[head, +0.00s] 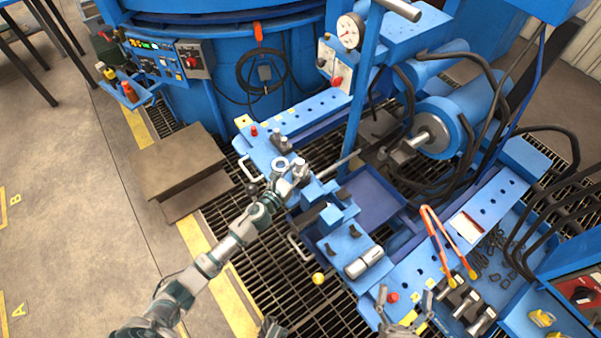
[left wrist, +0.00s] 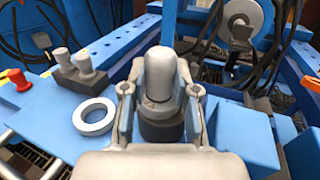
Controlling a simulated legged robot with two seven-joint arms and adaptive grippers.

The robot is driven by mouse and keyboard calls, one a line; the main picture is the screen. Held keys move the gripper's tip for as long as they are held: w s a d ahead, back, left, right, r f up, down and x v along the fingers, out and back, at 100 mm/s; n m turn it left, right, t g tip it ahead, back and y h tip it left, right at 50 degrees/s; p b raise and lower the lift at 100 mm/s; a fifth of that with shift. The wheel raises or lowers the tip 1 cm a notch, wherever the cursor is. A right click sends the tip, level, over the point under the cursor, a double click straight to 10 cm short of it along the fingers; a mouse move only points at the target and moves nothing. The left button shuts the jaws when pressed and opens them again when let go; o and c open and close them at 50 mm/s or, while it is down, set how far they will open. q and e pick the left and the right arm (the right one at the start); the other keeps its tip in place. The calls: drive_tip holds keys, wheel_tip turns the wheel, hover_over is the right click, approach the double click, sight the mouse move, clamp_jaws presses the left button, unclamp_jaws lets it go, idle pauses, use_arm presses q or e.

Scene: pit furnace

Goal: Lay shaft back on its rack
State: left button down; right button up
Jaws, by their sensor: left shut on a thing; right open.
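My left gripper (head: 293,176) is over the blue bench and shut on a grey metal piece, seemingly the shaft. In the left wrist view the shaft (left wrist: 158,78) shows as a rounded grey end above a dark collar, between the two fingers of the left gripper (left wrist: 160,98). In the head view the gripper hides most of it. A thin grey rod (head: 340,161) shows just right of the gripper; I cannot tell if it joins the held piece. Blue stepped blocks (head: 335,208), possibly the rack, stand right of the gripper. My right gripper (head: 405,312) is open and empty at the bottom.
A white ring (left wrist: 94,116) lies left of the held piece, near a red knob (left wrist: 14,80). A silver cylinder (head: 364,262) lies on the bench. Orange-handled tongs (head: 447,242) lie at right. A blue post (head: 364,95) and black hoses (head: 465,125) stand behind.

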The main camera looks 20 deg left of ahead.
sight(298, 164)
use_arm(q)
drive_tip(key=shift+r+p, duration=0.3)
drive_tip(key=shift+r, duration=0.5)
drive_tip(key=shift+r+p, duration=0.45)
drive_tip(key=shift+r, duration=0.05)
drive_tip(key=shift+r+p, duration=0.8)
drive_tip(key=shift+r, duration=0.1)
drive_tip(key=shift+r+p, duration=0.75)
drive_tip(key=shift+r, duration=0.1)
drive_tip(key=shift+r+p, duration=0.7)
drive_tip(key=shift+r, duration=0.05)
use_arm(e)
drive_tip(key=s+d+f+g+h, duration=0.1)
drive_tip(key=f+g, duration=0.5)
drive_tip(key=s+d+f+g+h, duration=0.1)
drive_tip(key=s+f+g, duration=0.1)
drive_tip(key=f+g, duration=0.3)
wheel_tip(298, 164, down, 2)
drive_tip(key=shift+s+d+f+g+h, duration=0.15)
drive_tip(key=shift+d+f+g+h, duration=0.1)
drive_tip(key=shift+d+g+h, duration=0.15)
